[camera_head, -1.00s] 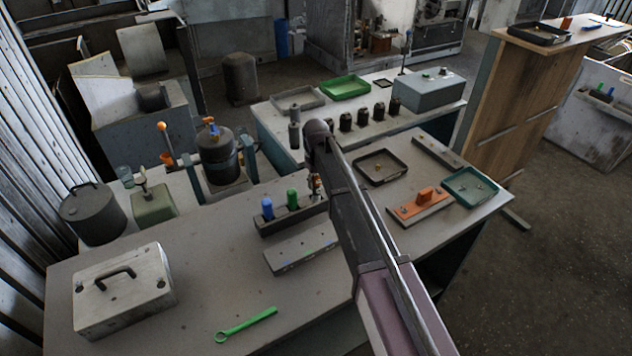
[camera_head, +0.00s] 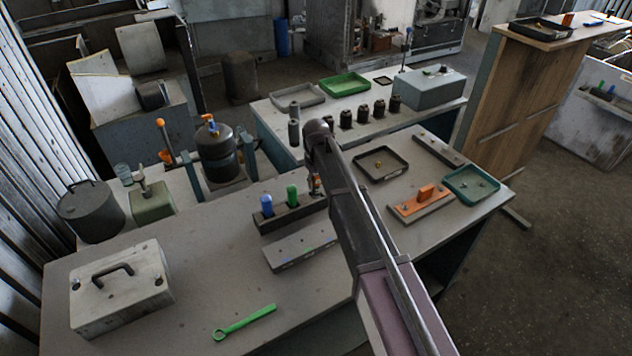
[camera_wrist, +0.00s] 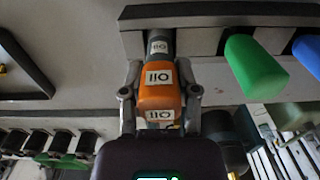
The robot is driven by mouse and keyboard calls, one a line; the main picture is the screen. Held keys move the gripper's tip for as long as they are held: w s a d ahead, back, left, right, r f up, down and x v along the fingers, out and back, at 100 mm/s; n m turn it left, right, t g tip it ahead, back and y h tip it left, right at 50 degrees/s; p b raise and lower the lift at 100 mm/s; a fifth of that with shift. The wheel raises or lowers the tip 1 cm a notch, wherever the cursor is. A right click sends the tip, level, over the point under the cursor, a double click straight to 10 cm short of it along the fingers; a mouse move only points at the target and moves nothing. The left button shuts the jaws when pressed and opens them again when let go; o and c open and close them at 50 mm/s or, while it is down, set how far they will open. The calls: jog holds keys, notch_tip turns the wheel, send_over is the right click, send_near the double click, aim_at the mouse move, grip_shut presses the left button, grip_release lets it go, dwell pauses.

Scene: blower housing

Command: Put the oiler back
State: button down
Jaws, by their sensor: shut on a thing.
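The oiler (camera_wrist: 159,95) is an orange block with white "OIL" labels and a grey labelled end. My gripper (camera_wrist: 160,88) is shut on it, one finger on each side. In the wrist view the oiler's grey end overlaps the end of the dark rack (camera_wrist: 215,14), beside the green handle (camera_wrist: 253,66) and the blue handle (camera_wrist: 308,52). In the head view the rack (camera_head: 285,221) stands on the near bench, and my gripper (camera_head: 315,184) is at its right end, partly hidden by my arm. I cannot tell whether the oiler is seated in the rack or just above it.
A grey slotted block (camera_head: 300,248) lies in front of the rack. A green wrench (camera_head: 245,322) and a metal box with a handle (camera_head: 120,288) are nearer. A dark tray (camera_head: 381,165) and an orange-topped fixture (camera_head: 421,204) stand right of my arm.

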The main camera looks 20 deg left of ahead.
dwell(0.4)
jog(key=shift+c, duration=1.3)
grip_release()
jog(key=shift+o, duration=1.3)
jog(key=shift+r+p, duration=4)
jog(key=shift+p, duration=0.05)
